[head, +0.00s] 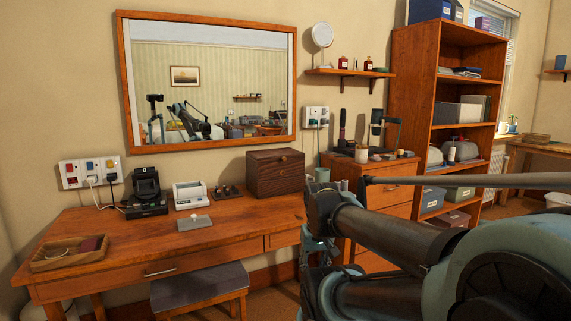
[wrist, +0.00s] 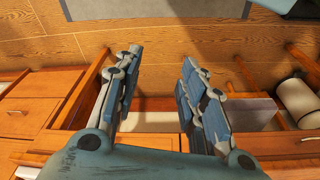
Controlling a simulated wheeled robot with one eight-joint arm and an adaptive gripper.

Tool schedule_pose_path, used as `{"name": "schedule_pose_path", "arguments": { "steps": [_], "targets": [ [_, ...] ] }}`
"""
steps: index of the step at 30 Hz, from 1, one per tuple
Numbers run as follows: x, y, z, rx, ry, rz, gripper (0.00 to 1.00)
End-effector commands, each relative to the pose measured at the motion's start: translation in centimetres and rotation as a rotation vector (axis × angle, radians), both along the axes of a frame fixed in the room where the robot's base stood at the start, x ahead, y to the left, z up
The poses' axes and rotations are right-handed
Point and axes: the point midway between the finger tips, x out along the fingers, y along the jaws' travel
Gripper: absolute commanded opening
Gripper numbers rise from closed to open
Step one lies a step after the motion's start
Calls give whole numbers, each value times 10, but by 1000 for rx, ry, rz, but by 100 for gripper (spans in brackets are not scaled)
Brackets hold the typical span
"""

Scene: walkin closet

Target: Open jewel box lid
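A dark brown wooden box (head: 275,172), which I take to be the jewel box, stands at the back right of the desk in the head view. Its lid looks shut, and a small pale knob shows on its front. My gripper (wrist: 161,57) is open and empty in the wrist view, with its two fingers apart above the wooden floor. The box is not visible in the wrist view. In the head view my arm fills the lower right, in front of and to the right of the box; the fingers cannot be clearly made out there.
The desk (head: 130,240) holds a wooden tray (head: 40,266), a black stand (head: 147,193), a white device (head: 190,196) and a small grey item (head: 194,223). A cushioned stool (head: 200,288) stands at its front. A drawer unit (head: 372,183) and shelf (head: 408,100) are right.

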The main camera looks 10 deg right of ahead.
Motion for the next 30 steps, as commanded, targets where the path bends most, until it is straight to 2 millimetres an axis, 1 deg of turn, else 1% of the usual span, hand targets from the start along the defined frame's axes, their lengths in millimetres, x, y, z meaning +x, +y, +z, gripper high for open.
{"name": "schedule_pose_path", "arguments": {
  "steps": [1, 3, 5, 8, 11, 12, 14, 15, 17, 19, 22, 25, 30],
  "targets": [
    [-6, 1, 2, 6, -10, 3, 39],
    [0, 6, 5, 26, -22, 16, 39],
    [10, 12, 8, 54, -39, 35, 39],
    [34, 29, 17, 124, -87, 82, 39],
    [64, 46, 30, 205, -161, 134, 39],
    [77, 53, 35, 238, -194, 152, 39],
    [97, 61, 44, 282, -247, 179, 39],
    [110, 66, 51, 310, -282, 194, 39],
    [130, 72, 60, 348, -340, 214, 39],
    [154, 76, 72, 388, -409, 233, 39],
    [188, 79, 90, 436, -515, 252, 39],
    [221, 77, 108, 473, -625, 260, 39],
    [276, 61, 137, 510, -814, 250, 39]
  ]
}}
